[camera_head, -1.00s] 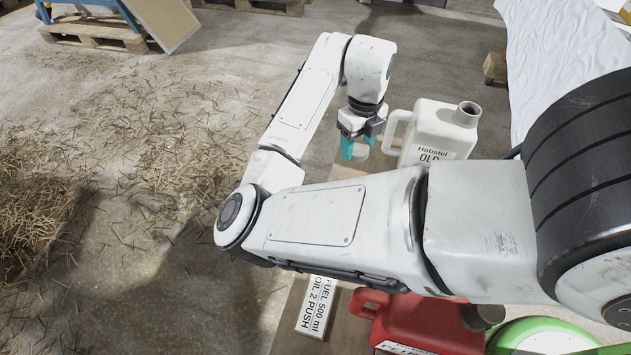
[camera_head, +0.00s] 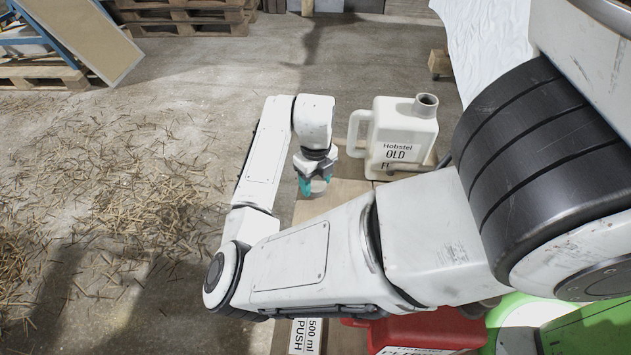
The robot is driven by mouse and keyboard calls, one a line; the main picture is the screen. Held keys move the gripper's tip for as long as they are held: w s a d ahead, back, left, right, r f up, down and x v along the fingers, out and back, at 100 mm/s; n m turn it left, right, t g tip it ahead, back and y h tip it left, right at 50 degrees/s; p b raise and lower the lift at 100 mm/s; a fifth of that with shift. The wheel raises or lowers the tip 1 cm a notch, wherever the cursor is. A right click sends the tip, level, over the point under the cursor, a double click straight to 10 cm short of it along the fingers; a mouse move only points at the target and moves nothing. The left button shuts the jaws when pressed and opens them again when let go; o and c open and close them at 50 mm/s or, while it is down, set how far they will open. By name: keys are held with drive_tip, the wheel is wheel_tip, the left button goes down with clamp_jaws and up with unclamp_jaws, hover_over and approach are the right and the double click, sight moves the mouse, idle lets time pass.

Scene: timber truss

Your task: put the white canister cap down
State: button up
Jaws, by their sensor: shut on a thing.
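My gripper (camera_head: 316,185) has teal fingertips and points down over the wooden board, left of the white canister. It is shut on the white cap (camera_head: 318,186), a small pale disc partly hidden between the fingers. The white canister (camera_head: 402,133) stands upright on the board, labelled "Hobstel OLD", with its grey neck (camera_head: 426,104) open at the top. I cannot tell whether the cap touches the board.
The board (camera_head: 338,194) has bare room around my gripper. Straw (camera_head: 150,195) litters the floor at left. Pallets (camera_head: 185,18) stand behind.

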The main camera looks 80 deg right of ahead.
sight(316, 183)
drive_tip(key=shift+f, duration=0.2)
drive_tip(key=o, duration=1.1)
drive_tip(key=shift+r, duration=0.1)
drive_tip(key=shift+c, duration=0.2)
wheel_tip(316, 183, up, 12)
drive_tip(key=p, duration=0.2)
drive_tip(key=shift+r+p, duration=0.15)
drive_tip(key=shift+p, duration=0.15)
